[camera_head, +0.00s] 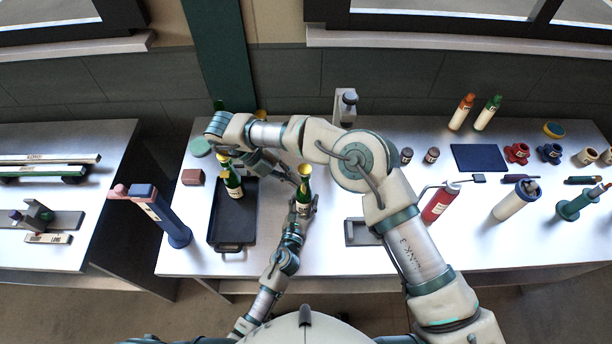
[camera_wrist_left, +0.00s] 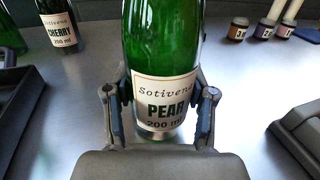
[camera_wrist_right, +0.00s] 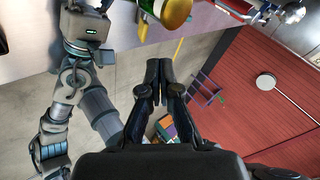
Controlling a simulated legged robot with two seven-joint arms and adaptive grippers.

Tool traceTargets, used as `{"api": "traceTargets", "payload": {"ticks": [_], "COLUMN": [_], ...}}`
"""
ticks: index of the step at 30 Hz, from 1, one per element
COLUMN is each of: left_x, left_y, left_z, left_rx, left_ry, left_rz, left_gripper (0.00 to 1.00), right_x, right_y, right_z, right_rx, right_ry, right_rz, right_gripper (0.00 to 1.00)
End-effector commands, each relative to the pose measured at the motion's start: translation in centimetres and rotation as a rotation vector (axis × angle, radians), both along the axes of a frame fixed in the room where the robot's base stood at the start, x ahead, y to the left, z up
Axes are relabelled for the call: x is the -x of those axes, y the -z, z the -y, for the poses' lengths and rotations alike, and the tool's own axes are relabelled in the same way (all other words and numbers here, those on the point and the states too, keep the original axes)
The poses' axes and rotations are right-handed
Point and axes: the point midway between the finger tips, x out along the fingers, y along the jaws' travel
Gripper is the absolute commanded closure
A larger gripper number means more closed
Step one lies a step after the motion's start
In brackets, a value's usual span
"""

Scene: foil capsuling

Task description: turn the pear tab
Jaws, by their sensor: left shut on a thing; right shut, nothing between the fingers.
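The green pear bottle (camera_head: 304,190) stands upright on the bench, with a gold-coloured top. Its PEAR label (camera_wrist_left: 165,104) faces the left wrist camera. My left gripper (camera_wrist_left: 160,112) is shut around the lower part of this bottle. My right gripper (camera_head: 293,178) reaches in from the left side of the bottle, close to its upper part. In the right wrist view its fingers (camera_wrist_right: 166,68) are together and empty, with part of the bottle (camera_wrist_right: 165,12) just beyond them at the top edge.
A blue stand (camera_head: 166,222) is further left. A grey tray (camera_head: 360,232) and a red canister (camera_head: 438,204) are right.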

Motion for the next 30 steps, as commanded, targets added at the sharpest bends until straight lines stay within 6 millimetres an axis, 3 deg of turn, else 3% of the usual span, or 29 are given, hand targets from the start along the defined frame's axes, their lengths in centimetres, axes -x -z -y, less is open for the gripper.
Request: {"api": "traceTargets", "payload": {"ticks": [3,6,10,14,18,22,26,30], "left_x": [0.0,-0.1,0.0,0.0,0.0,0.0,0.0,0.0], "left_y": [-0.1,-0.1,-0.2,-0.2,-0.2,-0.1,-0.2,-0.2], "left_z": [0.0,0.1,0.1,0.0,0.0,0.0,0.0,0.0], "left_rx": [0.001,0.001,0.000,0.001,0.001,0.001,0.001,0.001], "left_ry": [0.000,0.000,0.000,0.000,0.000,0.000,0.000,0.000], "left_rz": [0.002,0.002,0.003,0.003,0.003,0.003,0.003,0.003], "left_gripper": [1.00,1.00,1.00,1.00,1.00,1.00,1.00,1.00], "right_x": [2.3,4.4,6.1,6.5,5.6,3.8,2.0,0.7], "right_y": [3.8,5.9,6.7,6.2,4.9,3.6,2.4,1.4], "right_z": [-1.4,-2.8,-3.9,-3.9,-2.5,0.6,5.2,10.5], "right_rx": [-0.266,-0.552,-0.930,-1.282,-1.565,-1.661,-1.544,-1.219], "right_ry": [-0.212,-0.448,-0.778,-1.128,-1.523,-1.887,-2.228,-2.524], "right_rz": [-0.325,-0.567,-0.748,-0.757,-0.572,-0.255,0.110,0.418], "right_gripper": [1.00,1.00,1.00,1.00,1.00,1.00,1.00,1.00]}}
